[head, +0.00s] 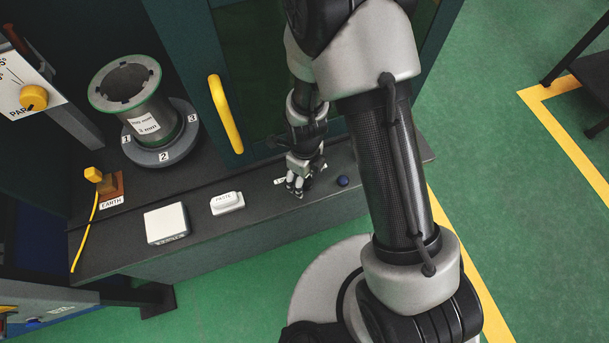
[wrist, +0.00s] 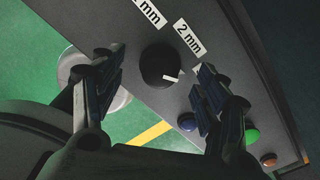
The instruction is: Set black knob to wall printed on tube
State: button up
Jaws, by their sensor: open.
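The round black knob (wrist: 158,63) sits on the grey panel in the wrist view. Its white pointer mark is toward the lower right, past the "2 mm" label (wrist: 188,37). A label ending in "mm" (wrist: 148,12), its number cut off, lies further up. My gripper (wrist: 155,68) is open, with one finger to each side of the knob in the picture; contact cannot be told. In the head view my gripper (head: 299,184) is low over the bench front and hides the knob. The grey tube (head: 144,108) carries a white label in mm; its digit is hard to read.
A blue button (wrist: 187,122), a green button (wrist: 251,136) and an orange button (wrist: 268,160) lie near my right finger. In the head view, a white box (head: 166,223), a paste container (head: 227,203) and a yellow handle (head: 225,113) are left of my gripper.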

jog(key=shift+r+p, duration=1.7)
jog(key=shift+r, duration=0.85)
jog(key=d+r+n+t, duration=0.1)
jog(key=d+r+n, duration=0.2)
jog(key=r+n, duration=0.55)
jog(key=d+r+n+t, duration=0.1)
jog(key=d+r+n, duration=0.2)
jog(key=r, duration=1)
jog(key=s+d+r+n+t, duration=0.1)
jog(key=s+d+r+n, duration=0.1)
jog(key=s+r+n, duration=0.4)
jog(key=s+d+r+n+t, duration=0.1)
jog(key=s+d+r+n, duration=0.2)
jog(key=s+r+n, duration=0.3)
jog(key=shift+s+n+t, duration=0.3)
jog(key=shift+s+n, duration=0.45)
jog(key=shift+n, duration=0.4)
